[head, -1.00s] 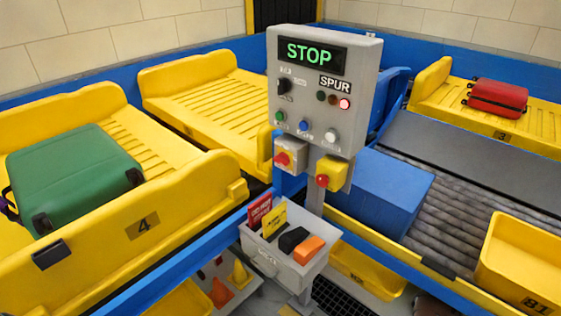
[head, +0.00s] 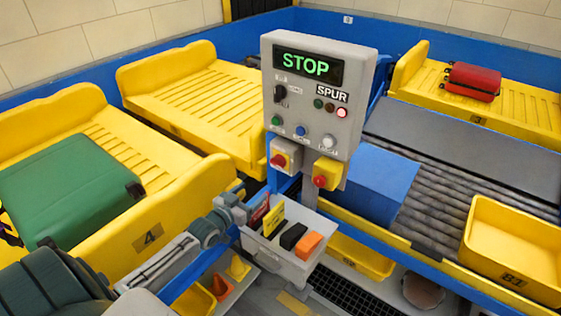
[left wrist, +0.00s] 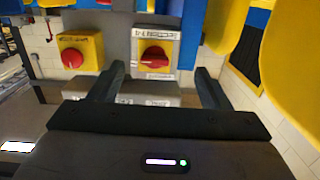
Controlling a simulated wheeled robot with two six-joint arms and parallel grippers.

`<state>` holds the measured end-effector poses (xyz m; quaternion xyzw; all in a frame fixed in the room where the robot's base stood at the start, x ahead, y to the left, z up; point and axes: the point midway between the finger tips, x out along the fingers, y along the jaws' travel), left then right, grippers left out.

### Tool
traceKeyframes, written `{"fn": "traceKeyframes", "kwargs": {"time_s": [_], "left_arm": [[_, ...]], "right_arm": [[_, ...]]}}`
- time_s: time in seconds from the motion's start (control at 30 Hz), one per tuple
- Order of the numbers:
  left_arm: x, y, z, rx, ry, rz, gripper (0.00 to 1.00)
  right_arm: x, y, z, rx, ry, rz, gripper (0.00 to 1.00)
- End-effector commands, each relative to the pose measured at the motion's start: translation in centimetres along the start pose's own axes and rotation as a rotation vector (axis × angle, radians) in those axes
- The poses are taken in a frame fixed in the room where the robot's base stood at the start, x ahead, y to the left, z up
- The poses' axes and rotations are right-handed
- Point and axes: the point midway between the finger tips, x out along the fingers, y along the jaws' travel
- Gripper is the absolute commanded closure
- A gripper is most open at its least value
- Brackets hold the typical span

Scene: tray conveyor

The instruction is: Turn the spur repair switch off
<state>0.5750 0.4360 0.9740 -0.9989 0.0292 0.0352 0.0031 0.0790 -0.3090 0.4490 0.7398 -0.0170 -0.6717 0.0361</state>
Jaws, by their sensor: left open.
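The control panel (head: 318,105) reads STOP in green, with SPUR below and a bright red lamp (head: 342,113). A grey switch box (head: 286,156) with a red rotary handle on a yellow plate hangs under its left side. In the left wrist view the red handle (left wrist: 153,57) lies roughly crosswise; its label is not readable. A yellow box with a red button (head: 327,172) hangs to its right, and shows at the left in the wrist view (left wrist: 72,55). My left gripper (left wrist: 161,78) is open and empty, its fingers pointing toward the switch box without touching it. My right gripper is out of view.
A grey bin (head: 280,258) with red and yellow tags, a black item and an orange item sits just below the switch boxes, close to my left gripper. Yellow trays (head: 90,205) stand left, one holding a green suitcase (head: 70,183). A blue box (head: 375,182) is on the right rollers.

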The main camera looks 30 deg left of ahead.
Motion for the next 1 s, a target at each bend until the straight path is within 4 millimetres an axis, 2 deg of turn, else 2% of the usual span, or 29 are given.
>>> {"fn": "traceKeyframes", "kwargs": {"time_s": [0.03,0.13,0.7,1.0], "left_arm": [[0.2,0.0,-1.9,0.0,0.034,0.011,0.29],[0.4,0.1,-3.3,-0.004,0.069,0.021,0.29],[3.2,0.1,-3.2,-0.002,0.075,0.02,0.29],[5.9,0.1,-3.4,-0.007,0.074,0.02,0.29]], "right_arm": [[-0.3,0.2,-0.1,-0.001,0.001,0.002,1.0],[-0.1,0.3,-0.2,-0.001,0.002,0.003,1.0],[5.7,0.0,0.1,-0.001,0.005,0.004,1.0],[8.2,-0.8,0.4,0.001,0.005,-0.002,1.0]]}}
